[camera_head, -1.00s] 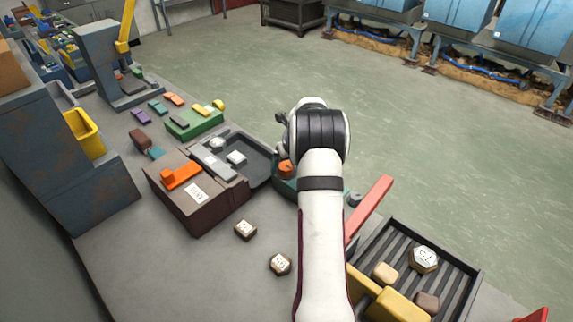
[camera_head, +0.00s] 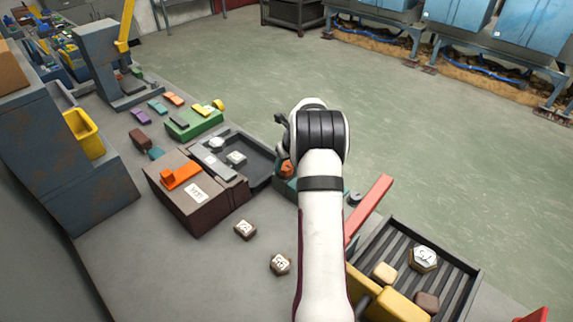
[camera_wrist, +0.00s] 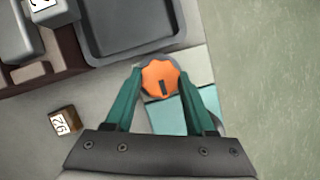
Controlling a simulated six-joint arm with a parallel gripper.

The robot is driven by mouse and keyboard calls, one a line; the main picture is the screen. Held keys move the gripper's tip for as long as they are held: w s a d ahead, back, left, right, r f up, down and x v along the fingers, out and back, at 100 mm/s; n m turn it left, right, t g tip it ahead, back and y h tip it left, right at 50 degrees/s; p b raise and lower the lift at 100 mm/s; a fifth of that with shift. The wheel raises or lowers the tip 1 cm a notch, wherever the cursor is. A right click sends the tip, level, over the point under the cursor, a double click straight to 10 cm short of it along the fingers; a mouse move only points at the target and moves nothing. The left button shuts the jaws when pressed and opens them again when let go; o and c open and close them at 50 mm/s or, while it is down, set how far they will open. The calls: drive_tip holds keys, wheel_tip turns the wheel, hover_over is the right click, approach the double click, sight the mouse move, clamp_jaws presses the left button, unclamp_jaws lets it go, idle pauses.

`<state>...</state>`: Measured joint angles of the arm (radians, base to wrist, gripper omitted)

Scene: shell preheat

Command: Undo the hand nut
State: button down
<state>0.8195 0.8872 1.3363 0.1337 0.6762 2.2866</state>
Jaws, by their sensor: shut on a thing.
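The hand nut (camera_wrist: 160,80) is an orange, lobed knob with a dark slot mark, seen from above in the wrist view. My gripper (camera_wrist: 162,84) has its two teal fingers on either side of the nut and is shut on it. In the head view a small part of the orange nut (camera_head: 286,168) shows at the left of my wrist, and my arm hides most of it. The nut sits over a teal and grey fixture (camera_wrist: 168,117), partly hidden by my fingers.
A dark grey tray (camera_wrist: 140,48) lies just beyond the nut. A brown box with an orange handle (camera_head: 190,200) stands left of it. Hex pieces, one numbered (camera_wrist: 62,122), lie on the bench. A red bar (camera_head: 370,208) and a ribbed tray (camera_head: 468,275) are at the right.

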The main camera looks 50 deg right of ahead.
drive_tip(key=n+y, duration=0.1)
drive_tip(key=n, duration=0.3)
drive_tip(key=shift+d, duration=0.15)
drive_tip(key=shift+n+y, duration=0.8)
drive_tip(key=shift+n, duration=0.6)
drive_tip(key=shift+c, duration=1.2)
unclamp_jaws()
drive_tip(key=v, duration=1.5)
drive_tip(key=shift+s+d+r, duration=0.2)
drive_tip(key=shift+s+r, duration=0.05)
drive_tip(key=shift+r, duration=0.1)
